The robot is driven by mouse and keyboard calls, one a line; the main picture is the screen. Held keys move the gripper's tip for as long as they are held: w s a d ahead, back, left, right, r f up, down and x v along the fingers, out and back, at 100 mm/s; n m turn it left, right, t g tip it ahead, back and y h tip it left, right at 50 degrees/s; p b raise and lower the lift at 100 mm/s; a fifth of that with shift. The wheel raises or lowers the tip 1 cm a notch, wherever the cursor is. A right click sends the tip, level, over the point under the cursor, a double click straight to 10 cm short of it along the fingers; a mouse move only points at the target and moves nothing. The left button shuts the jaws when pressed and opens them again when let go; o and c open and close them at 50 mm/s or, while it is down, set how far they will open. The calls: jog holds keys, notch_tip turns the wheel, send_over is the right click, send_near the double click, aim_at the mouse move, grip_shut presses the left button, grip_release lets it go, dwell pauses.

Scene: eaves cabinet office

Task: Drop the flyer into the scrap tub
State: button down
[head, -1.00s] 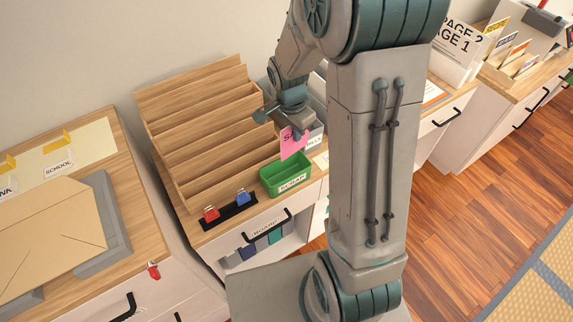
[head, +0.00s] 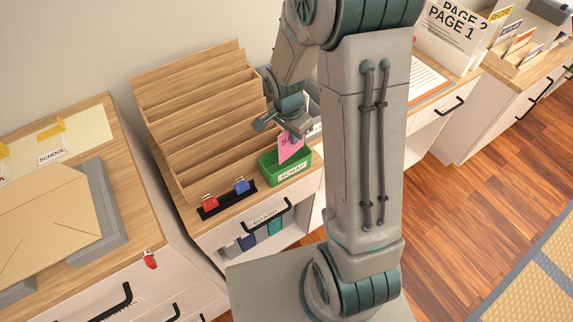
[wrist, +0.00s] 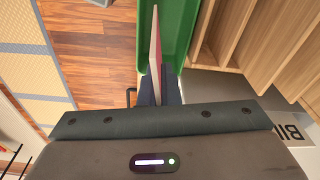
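The pink flyer (head: 290,147) hangs from my gripper (head: 294,134), its lower part over the green scrap tub (head: 292,172). In the wrist view the flyer (wrist: 156,45) shows edge-on between the fingers of my gripper (wrist: 158,88), with the green tub (wrist: 181,30) behind it. The fingers are closed on the flyer's upper part. The tub stands on the wooden counter, its SCRAP label facing front. The inside of the tub is partly hidden by the flyer.
A stepped wooden rack (head: 200,115) stands left of and behind the tub. A black strip with a red clip (head: 209,203) and a blue clip (head: 241,185) lies to the tub's left. A drawer handle (head: 268,217) juts out below.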

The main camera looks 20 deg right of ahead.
jog(key=c, duration=1.6)
grip_release()
jog(key=shift+r, duration=0.1)
jog(key=r, duration=0.4)
jog(key=a+r+b, duration=0.1)
jog(key=r, duration=0.8)
jog(key=shift+s+a+r, duration=0.25)
jog(key=shift+s+r, duration=0.1)
jog(key=shift+s, duration=0.05)
jog(key=s+r+n+t, duration=0.1)
jog(key=s+n, duration=0.3)
jog(key=s, duration=0.1)
jog(key=s+r+n+t, duration=0.1)
jog(key=s+n, duration=0.3)
jog(key=s, duration=0.1)
jog(key=s+r+n+t+y, duration=0.1)
jog(key=s+n, duration=0.3)
jog(key=s, duration=0.1)
jog(key=shift+s+r, duration=0.25)
jog(key=shift+r, duration=0.05)
